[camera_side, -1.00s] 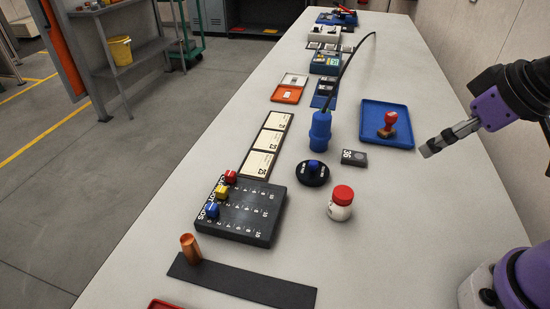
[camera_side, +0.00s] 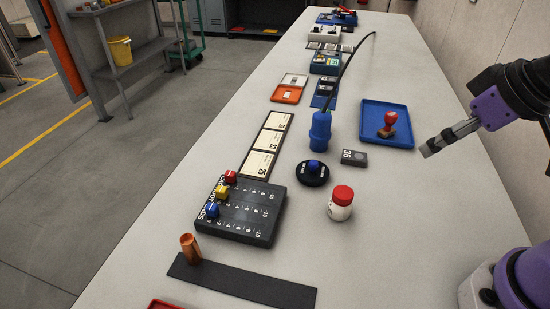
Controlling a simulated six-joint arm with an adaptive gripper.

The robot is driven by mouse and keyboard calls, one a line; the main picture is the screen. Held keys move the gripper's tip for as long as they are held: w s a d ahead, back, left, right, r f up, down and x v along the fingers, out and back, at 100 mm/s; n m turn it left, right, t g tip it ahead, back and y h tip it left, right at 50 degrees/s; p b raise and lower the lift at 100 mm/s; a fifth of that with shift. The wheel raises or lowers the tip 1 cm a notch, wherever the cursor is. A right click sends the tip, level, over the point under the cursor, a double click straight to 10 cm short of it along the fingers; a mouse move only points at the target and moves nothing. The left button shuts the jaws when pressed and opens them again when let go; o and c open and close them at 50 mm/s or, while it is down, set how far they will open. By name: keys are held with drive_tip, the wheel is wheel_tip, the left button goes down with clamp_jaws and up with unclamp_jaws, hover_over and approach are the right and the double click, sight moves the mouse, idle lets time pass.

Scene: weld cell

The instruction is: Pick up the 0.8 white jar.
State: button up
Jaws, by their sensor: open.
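A small white jar with a red lid (camera_side: 341,204) stands upright on the pale bench, right of the black slider box. Any marking on it is too small to read. My gripper (camera_side: 427,151) is in the air above the right side of the bench, up and to the right of the jar and well apart from it. It is open and nothing shows between its fingers.
A black knob dial (camera_side: 312,172) and a dark block marked 36 (camera_side: 354,158) stand behind the jar. A blue tray (camera_side: 370,136) holds a red-handled stamp (camera_side: 388,124). A blue cylinder with a cable (camera_side: 320,130) stands upright. The slider box (camera_side: 262,222) lies left. Bench right of the jar is clear.

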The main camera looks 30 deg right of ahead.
idle(0.3)
drive_tip(key=n+g, duration=0.1)
drive_tip(key=n, duration=0.1)
approach(344, 193)
drive_tip(key=w+d+f, duration=0.1)
drive_tip(key=d, duration=0.1)
drive_tip(key=shift+y, duration=0.3)
drive_tip(key=x, duration=0.2)
drive_tip(key=a+x, duration=0.1)
drive_tip(key=x, duration=0.1)
drive_tip(key=shift+f, duration=0.35)
drive_tip(key=shift+a+x, duration=0.1)
drive_tip(key=shift+x, duration=1.5)
drive_tip(key=shift+a+x, duration=0.15)
drive_tip(key=shift+x, duration=1.4)
drive_tip(key=shift+s, duration=0.1)
drive_tip(key=c, duration=1.3)
